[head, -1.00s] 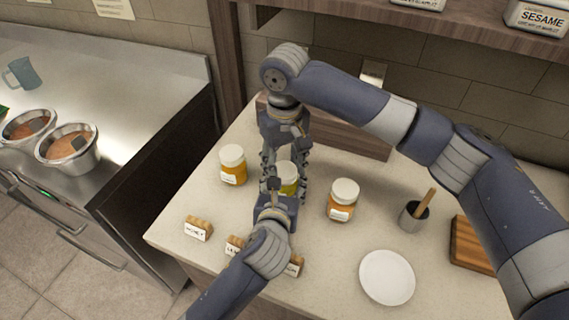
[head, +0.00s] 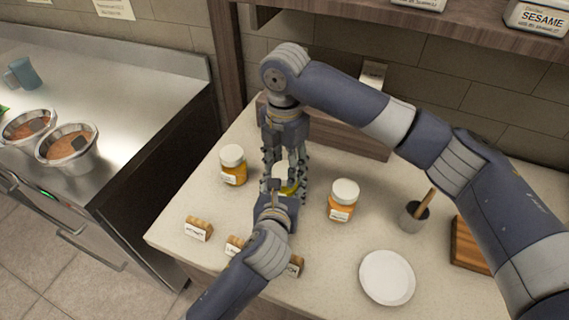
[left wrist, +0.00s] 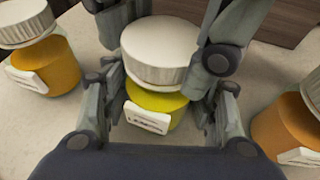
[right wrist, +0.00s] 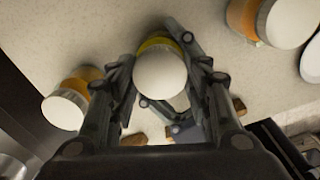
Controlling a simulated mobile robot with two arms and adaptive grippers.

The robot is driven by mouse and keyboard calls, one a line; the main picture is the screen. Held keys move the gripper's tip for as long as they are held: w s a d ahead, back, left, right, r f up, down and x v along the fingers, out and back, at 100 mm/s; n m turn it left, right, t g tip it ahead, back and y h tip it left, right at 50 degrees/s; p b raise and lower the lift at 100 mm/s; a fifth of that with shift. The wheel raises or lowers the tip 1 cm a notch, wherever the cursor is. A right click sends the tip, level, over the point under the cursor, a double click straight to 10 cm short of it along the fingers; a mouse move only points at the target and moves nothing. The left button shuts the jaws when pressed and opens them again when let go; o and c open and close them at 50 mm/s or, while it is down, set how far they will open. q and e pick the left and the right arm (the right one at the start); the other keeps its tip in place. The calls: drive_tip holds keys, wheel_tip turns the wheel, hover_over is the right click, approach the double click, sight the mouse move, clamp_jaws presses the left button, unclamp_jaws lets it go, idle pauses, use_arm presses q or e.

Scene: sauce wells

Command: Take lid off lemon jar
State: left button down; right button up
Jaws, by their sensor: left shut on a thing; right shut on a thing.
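The lemon jar, with bright yellow contents and a white front label, stands upright on the counter; its body (left wrist: 155,103) shows in the left wrist view. My left gripper (head: 278,192) is shut around the jar body from the front. My right gripper (head: 284,174) reaches down from above and is shut on the white lid (left wrist: 160,50). The lid sits right over the jar, and a yellow edge shows beside it in the right wrist view (right wrist: 160,42). I cannot tell whether a gap separates lid and jar. The fingers hide much of both in the head view.
An orange jar stands to the left (head: 233,165) and another to the right (head: 342,201), both lidded. Label blocks (head: 198,228) line the front. A white plate (head: 387,277), a metal cup (head: 414,216) and a wooden board (head: 468,244) are to the right. The counter around the plate is clear.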

sight(285, 170)
use_arm(q)
drive_tip(key=shift+f, duration=0.1)
use_arm(e)
drive_tip(key=n, duration=0.5)
drive_tip(key=shift+n, duration=0.4)
drive_tip(key=n, duration=0.7)
drive_tip(key=shift+r, duration=0.15)
drive_tip(key=shift+r, duration=0.95)
drive_tip(key=shift+r, duration=2.05)
use_arm(q)
drive_tip(key=c, duration=0.6)
unclamp_jaws()
drive_tip(key=shift+o, duration=0.2)
